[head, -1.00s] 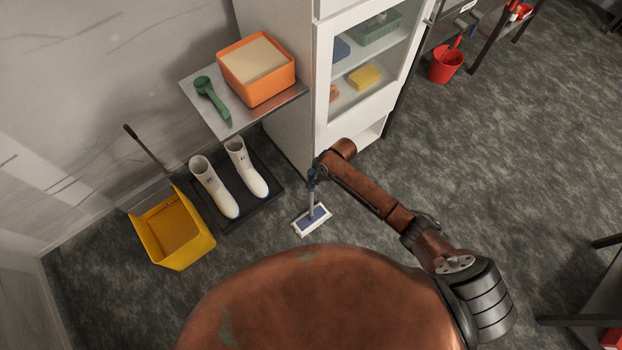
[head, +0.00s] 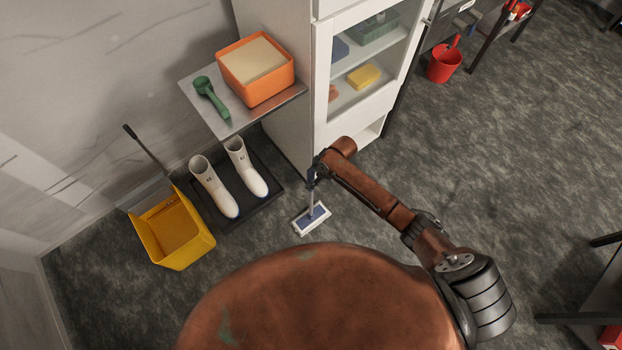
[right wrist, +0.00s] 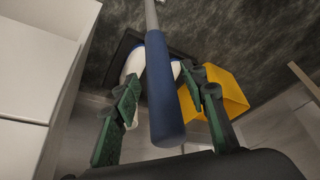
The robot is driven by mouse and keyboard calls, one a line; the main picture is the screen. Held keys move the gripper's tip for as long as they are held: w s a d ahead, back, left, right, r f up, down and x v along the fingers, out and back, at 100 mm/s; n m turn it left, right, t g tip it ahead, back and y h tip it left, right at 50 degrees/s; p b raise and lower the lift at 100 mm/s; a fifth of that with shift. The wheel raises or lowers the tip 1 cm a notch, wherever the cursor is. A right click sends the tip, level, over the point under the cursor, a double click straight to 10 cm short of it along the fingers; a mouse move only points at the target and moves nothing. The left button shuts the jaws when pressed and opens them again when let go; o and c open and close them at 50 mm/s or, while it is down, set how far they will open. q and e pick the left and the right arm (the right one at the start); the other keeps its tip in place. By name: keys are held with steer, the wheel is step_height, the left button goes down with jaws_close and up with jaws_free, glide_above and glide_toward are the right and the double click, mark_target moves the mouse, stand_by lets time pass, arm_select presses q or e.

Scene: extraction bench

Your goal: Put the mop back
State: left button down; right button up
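The mop has a flat white-and-blue head (head: 311,218) resting on the floor in front of the white cabinet. Its grey pole rises to my right gripper (head: 316,172). In the right wrist view the blue handle grip (right wrist: 165,95) lies between the two green-padded fingers of my right gripper (right wrist: 160,85). The fingers stand apart, with a narrow gap visible on the left side of the handle; contact on the right side is unclear. The top of the handle reaches close to the palm. My left gripper is in neither view.
White boots (head: 216,190) stand on a black tray (head: 262,208) left of the mop. A yellow bucket (head: 200,245) stands further left. A shelf (head: 222,125) with an orange bin (head: 280,92) and green scoop (head: 206,95) juts from the white cabinet (head: 275,30). Open floor lies right.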

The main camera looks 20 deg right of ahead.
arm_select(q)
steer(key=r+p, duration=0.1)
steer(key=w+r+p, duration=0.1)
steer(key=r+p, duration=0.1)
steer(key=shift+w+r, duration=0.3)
arm_select(e)
steer(key=v, duration=1.1)
steer(key=shift+r, duration=0.2)
steer(key=shift+s+d, duration=0.1)
